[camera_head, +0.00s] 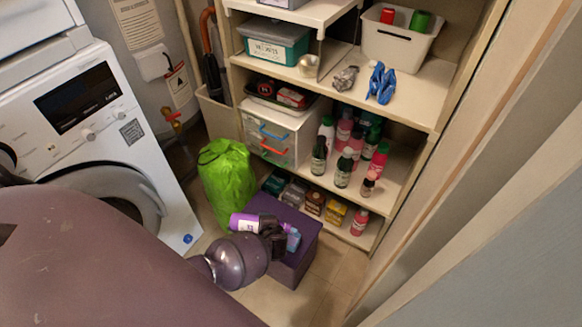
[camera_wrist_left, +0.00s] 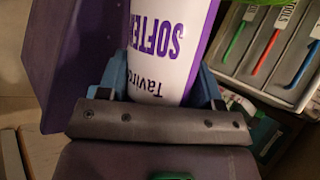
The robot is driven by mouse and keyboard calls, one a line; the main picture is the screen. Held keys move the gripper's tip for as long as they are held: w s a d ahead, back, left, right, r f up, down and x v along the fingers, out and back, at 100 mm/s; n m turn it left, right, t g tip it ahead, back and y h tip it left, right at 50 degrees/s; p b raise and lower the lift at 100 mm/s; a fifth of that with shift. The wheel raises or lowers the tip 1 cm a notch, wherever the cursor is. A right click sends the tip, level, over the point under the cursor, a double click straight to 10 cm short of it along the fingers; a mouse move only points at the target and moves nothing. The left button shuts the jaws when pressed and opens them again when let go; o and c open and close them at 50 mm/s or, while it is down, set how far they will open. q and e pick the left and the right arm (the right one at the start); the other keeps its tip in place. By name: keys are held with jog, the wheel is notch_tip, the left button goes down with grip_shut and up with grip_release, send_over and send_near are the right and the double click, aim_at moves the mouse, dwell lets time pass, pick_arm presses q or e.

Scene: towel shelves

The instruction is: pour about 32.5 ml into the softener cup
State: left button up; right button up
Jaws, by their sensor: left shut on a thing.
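My left gripper (camera_head: 280,236) is shut on the softener bottle (camera_head: 245,222), which is white and purple. The bottle lies tilted, almost on its side, above or against the purple box (camera_head: 291,262); I cannot tell whether they touch. In the left wrist view the bottle (camera_wrist_left: 168,40) sits between the blue fingers of my left gripper (camera_wrist_left: 168,88), its printed label facing the camera. Its mouth is out of that view. I cannot make out the softener cup or any liquid in either view. My right gripper is not in view.
A green bag (camera_head: 227,172) stands left of the purple box, beside the washing machine (camera_head: 100,130). Behind is a shelf unit (camera_head: 405,112) with several bottles and a drawer unit (camera_head: 280,135) with coloured handles. Some bare floor (camera_head: 325,265) shows right of the box.

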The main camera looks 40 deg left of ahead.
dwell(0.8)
pick_arm(q)
jog(key=f+h, duration=0.1)
jog(key=f+n+h+b, duration=0.1)
jog(key=f+t, duration=0.1)
jog(key=shift+s+a+f+h+b, duration=0.15)
jog(key=shift+s+f+h+b, duration=0.15)
jog(key=shift+s+h, duration=0.1)
jog(key=shift+w+d+r+n+h+p, duration=0.2)
jog(key=shift+w+r+n+h+p, duration=0.25)
jog(key=shift+r, duration=0.25)
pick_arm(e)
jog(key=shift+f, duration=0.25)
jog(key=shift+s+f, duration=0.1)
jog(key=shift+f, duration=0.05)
pick_arm(q)
jog(key=shift+w+d+r+t+h, duration=0.1)
jog(key=shift+r+t+h, duration=0.3)
jog(key=shift+h, duration=0.05)
jog(key=shift+f, duration=0.1)
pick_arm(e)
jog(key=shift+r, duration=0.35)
